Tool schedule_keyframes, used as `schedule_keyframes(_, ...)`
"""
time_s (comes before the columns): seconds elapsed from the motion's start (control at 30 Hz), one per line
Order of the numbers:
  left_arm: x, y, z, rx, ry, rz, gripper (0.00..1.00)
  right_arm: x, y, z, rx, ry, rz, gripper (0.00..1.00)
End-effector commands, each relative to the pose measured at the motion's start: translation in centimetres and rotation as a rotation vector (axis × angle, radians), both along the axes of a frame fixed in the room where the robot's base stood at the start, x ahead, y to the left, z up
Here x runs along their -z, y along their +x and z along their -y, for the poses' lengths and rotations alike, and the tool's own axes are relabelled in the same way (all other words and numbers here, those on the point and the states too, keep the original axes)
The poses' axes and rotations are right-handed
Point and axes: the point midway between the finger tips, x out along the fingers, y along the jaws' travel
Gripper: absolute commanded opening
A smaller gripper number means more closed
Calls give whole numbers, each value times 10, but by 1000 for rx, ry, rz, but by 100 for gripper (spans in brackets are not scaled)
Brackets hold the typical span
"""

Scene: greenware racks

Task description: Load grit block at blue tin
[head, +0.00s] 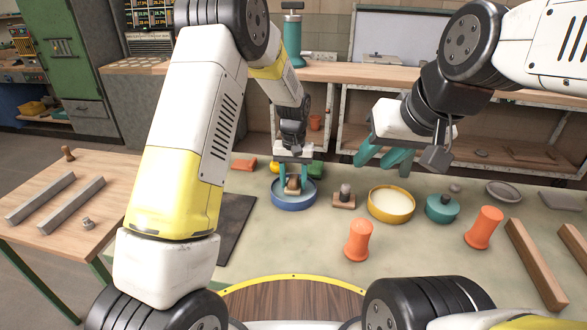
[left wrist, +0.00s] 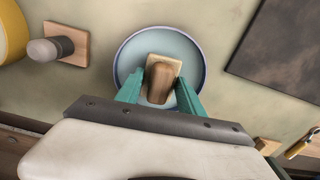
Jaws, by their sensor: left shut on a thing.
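The blue tin (head: 293,206) is a shallow round dish with a pale blue inside, standing on the bench; it also shows in the left wrist view (left wrist: 124,62). The grit block, a pale wooden base with a brown knob (head: 292,184), is between the teal fingers of my left gripper (head: 293,180). In the left wrist view the grit block (left wrist: 160,78) lies within the tin's outline, and the fingers close on its sides. Whether its underside touches the tin's inside is hidden. My right gripper (head: 384,157) is open and empty, raised above the bench behind the yellow tin (head: 391,217).
A grey-knobbed block (head: 344,197) stands between the two tins. A teal pot (head: 441,210), orange spools (head: 358,241) (head: 484,228) and wooden bars (head: 535,265) are to the right. A dark mat (head: 236,222) lies left of the blue tin.

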Motion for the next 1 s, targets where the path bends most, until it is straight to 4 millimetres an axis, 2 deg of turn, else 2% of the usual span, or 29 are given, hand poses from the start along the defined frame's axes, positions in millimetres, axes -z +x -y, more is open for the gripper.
schedule_keyframes(1.0, 8, 0, 0, 0, 0, 0, 13, 0, 0, 0, 0, 0, 0, 36)
